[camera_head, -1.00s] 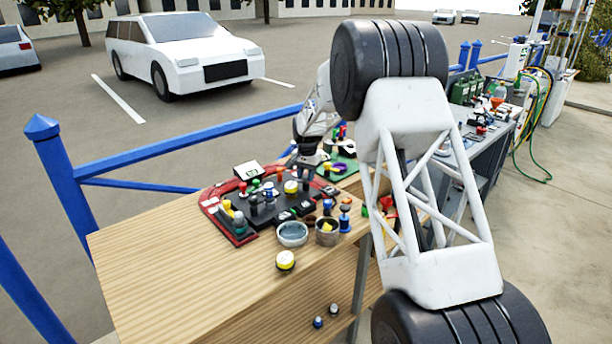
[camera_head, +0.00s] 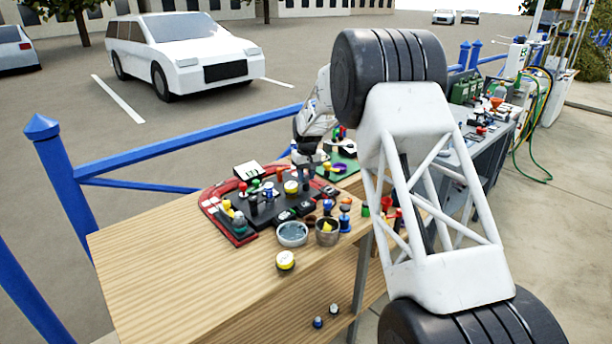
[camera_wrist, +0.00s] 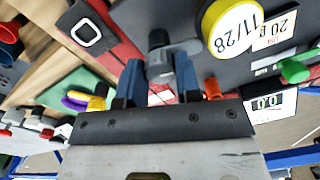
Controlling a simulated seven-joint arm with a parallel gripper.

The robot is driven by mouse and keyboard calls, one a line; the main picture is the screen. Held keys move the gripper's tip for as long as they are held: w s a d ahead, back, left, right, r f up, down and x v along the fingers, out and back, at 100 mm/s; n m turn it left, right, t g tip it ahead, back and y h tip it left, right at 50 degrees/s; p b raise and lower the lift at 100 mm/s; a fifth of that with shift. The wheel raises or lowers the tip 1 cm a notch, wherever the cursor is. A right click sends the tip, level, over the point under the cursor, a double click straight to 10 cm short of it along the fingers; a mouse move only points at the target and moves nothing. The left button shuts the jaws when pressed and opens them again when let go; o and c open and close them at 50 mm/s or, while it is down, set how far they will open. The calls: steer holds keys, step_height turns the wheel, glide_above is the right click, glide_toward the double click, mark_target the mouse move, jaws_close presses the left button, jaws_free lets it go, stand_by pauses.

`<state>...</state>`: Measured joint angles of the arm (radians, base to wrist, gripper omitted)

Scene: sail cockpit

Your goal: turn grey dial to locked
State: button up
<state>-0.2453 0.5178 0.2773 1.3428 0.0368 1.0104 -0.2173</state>
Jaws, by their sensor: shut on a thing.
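The grey dial (camera_wrist: 161,58) is in the wrist view between my gripper's two blue fingers, at the top centre. My gripper (camera_wrist: 158,72) is shut on it, with one finger on each side. The dial's pointer and markings are hidden, so I cannot read its setting. In the head view my gripper (camera_head: 306,180) is low at the right part of the dark control panel (camera_head: 268,212), partly hidden, and the dial cannot be made out there.
A yellow-rimmed round piece marked 11/28 (camera_wrist: 234,27) is close right of the dial. An orange knob (camera_wrist: 212,88) and a green knob (camera_wrist: 293,70) are nearby. Bowls (camera_head: 292,234) stand before the panel. The wooden table's (camera_head: 165,260) left side is clear.

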mark_target(307, 176)
steer(key=shift+n, duration=1.1)
steer(key=o, duration=0.9)
steer(key=shift+r, duration=0.15)
steer(key=shift+w+d+r, duration=0.1)
steer(key=shift+r, duration=3.65)
steer(key=shift+r, duration=0.1)
